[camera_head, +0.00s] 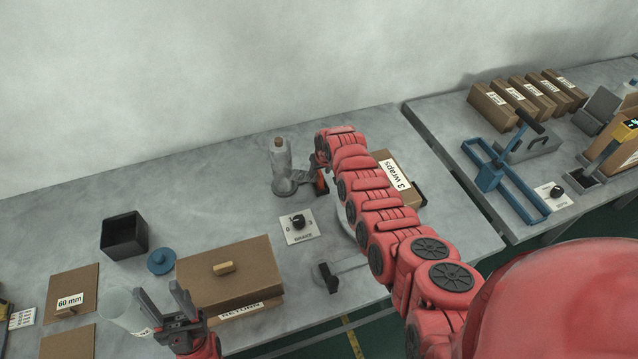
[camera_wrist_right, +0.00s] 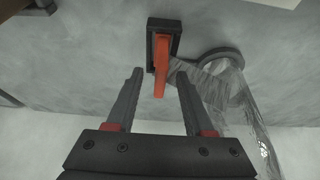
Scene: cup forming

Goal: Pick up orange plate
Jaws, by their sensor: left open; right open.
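The orange plate (camera_wrist_right: 160,62) stands out from a dark block (camera_wrist_right: 171,27) in the right wrist view. A bit of the plate (camera_head: 322,183) also shows in the head view, beside the wrapped roll's base. My right gripper (camera_wrist_right: 160,78) is open, with one finger on each side of the plate's near end in the picture; I see no clear contact. My left gripper (camera_head: 158,291) is open and empty, near the cardboard box at the table's front.
A film-wrapped roll (camera_head: 280,160) stands next to the plate, its clear film near my right gripper. The brake dial (camera_head: 298,223), a cardboard box (camera_head: 229,274), a black bin (camera_head: 124,236) and a blue lid (camera_head: 161,262) occupy the table. The back left is clear.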

